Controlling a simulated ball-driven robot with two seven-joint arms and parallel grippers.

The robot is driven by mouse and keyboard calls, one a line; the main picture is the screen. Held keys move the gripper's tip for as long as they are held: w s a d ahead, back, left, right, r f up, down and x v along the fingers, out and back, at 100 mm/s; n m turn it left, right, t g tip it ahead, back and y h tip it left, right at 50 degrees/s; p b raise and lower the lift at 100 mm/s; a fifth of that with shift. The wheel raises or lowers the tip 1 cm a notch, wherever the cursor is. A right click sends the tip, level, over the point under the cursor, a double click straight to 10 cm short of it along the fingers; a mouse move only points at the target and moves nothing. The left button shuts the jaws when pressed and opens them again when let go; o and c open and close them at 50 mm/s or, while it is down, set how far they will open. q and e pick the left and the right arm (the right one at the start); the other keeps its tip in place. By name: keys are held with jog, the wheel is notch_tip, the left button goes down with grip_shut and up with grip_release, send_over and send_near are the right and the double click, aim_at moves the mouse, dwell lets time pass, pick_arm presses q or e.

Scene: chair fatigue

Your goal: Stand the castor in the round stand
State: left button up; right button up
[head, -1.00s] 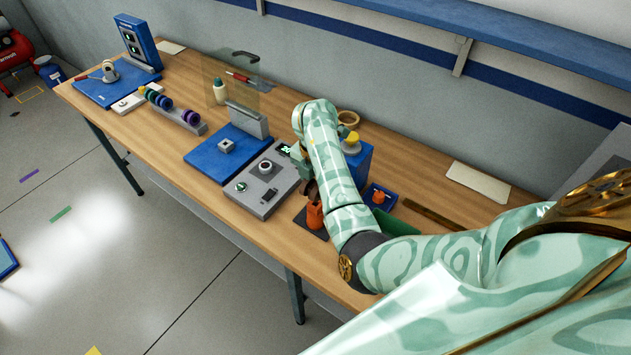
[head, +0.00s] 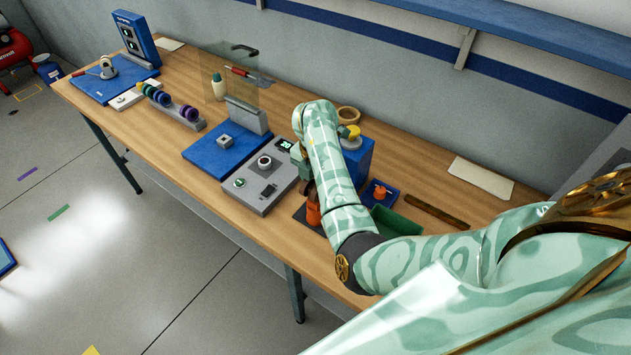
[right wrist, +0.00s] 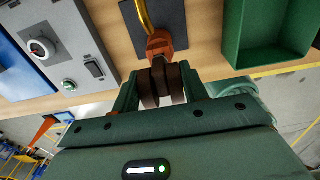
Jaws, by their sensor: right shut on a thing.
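A small orange round piece (head: 380,192) sits on a blue tray to the right. I cannot tell for sure whether it is the round stand. My left gripper is out of view.
A grey console (head: 262,202) with a dial, green button and dark switch stands left of the gripper. A green bin (head: 398,222) is on the right. A blue box (head: 360,160) with a yellow knob stands behind my forearm. The bench's right back is mostly clear.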

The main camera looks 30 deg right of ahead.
jog(key=shift+f+b, duration=0.45)
jog(key=shift+f, duration=0.15)
jog(key=o, duration=1)
notch_tip(320, 180, up, 16)
jog(key=p, duration=0.7)
jog(key=shift+r, duration=0.15)
